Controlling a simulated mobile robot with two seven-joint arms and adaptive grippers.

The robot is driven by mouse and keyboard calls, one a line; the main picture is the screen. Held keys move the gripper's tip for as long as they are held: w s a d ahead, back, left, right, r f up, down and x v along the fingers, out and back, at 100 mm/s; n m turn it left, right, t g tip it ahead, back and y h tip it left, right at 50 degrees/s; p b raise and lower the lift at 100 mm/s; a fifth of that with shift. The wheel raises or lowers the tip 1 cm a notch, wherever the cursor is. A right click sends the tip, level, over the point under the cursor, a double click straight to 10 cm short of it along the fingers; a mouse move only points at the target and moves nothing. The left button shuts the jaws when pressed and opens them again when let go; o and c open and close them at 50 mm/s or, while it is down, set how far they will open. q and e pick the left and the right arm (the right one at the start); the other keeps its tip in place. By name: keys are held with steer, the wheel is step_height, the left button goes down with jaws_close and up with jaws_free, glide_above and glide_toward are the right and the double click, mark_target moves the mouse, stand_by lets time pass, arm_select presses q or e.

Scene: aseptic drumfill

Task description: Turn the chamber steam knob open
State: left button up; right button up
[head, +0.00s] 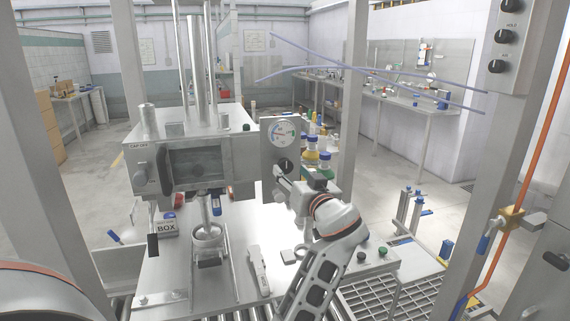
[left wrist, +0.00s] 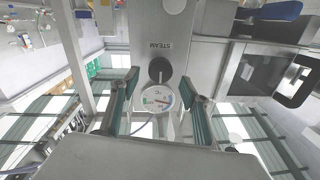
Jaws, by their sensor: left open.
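The chamber steam knob (head: 286,165) is a round black knob on a grey panel, below a round dial gauge (head: 280,132). In the left wrist view, the knob (left wrist: 159,69) sits beside the STEAM lettering, with a pale mark on its side toward the gauge (left wrist: 158,98). My left gripper (head: 284,179) is just below and in front of the knob in the head view. In the left wrist view, its two fingers (left wrist: 158,84) are spread on either side of the knob's line, empty. I cannot tell whether they touch the panel. My right gripper is not in view.
A steel filling machine (head: 187,150) stands left of the panel. A post with several black knobs (head: 508,40) and an orange pipe (head: 530,130) stand at right.

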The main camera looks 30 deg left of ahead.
mark_target(287, 167)
arm_select(q)
steer(key=shift+p+x, duration=0.45)
steer(key=shift+x, duration=2.2)
steer(key=c, duration=1.1)
